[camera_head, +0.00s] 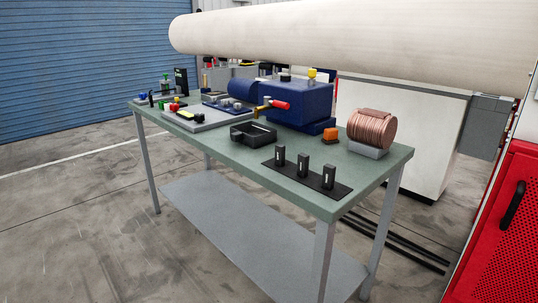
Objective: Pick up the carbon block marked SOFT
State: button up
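Three small black upright blocks stand in a row on a flat dark mat (335,193) at the front right of the green-topped table. They are the left block (280,155), the middle block (302,164) and the right block (328,176). Each has a small pale mark on its front. The marks are too small to read, so I cannot tell which block says SOFT. The blocks stand apart from each other with gaps between them. My gripper is not in view.
A blue machine (300,103) fills the table's back. A red cabinet (500,225) stands right.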

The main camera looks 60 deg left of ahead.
aim_at(280, 149)
jog(key=u, duration=1.65)
